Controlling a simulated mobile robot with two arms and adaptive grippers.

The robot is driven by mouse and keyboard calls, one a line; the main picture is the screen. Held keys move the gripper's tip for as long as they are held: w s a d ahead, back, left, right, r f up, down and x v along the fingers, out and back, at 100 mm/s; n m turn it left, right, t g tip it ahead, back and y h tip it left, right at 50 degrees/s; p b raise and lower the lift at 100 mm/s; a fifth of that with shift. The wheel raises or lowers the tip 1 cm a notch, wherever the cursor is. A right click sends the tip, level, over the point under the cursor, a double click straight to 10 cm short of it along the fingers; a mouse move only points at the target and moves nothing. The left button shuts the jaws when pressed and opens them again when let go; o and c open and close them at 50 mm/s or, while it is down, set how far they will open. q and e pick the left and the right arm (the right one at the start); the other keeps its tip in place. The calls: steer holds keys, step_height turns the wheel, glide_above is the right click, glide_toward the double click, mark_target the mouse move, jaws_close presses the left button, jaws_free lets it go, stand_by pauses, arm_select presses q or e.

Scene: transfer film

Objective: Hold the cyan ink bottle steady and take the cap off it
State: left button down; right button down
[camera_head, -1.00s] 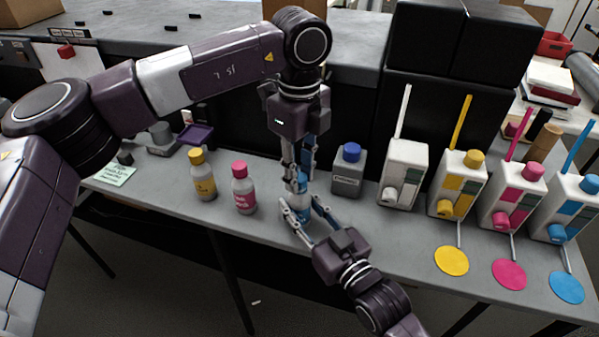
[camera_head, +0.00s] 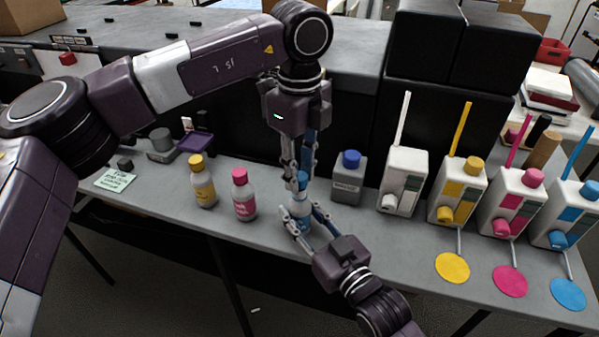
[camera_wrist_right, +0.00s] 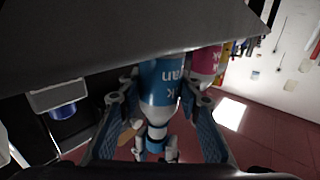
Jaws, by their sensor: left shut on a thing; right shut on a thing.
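The cyan ink bottle (camera_head: 299,208) stands upright near the front of the grey bench, with its blue and white label partly hidden. My right gripper (camera_head: 304,224) is shut around its body from the front. In the right wrist view the bottle (camera_wrist_right: 163,85) appears upside down between the right fingers (camera_wrist_right: 165,98). My left gripper (camera_head: 302,177) points down from above and is shut on the blue cap (camera_wrist_right: 155,144) at the bottle's top. A pale neck band shows below the cap. I cannot tell whether the cap is fully clear of the neck.
A magenta bottle (camera_head: 243,196) and a yellow bottle (camera_head: 202,182) stand to the left. A grey blue-capped bottle (camera_head: 347,181) and a white tank (camera_head: 402,182) stand to the right, with several coloured tanks beyond. A green note (camera_head: 115,180) lies at left.

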mark_target(300, 176)
arm_select(q)
steer(key=shift+r, duration=2.05)
arm_select(e)
steer(key=c, duration=1.3)
jaws_free()
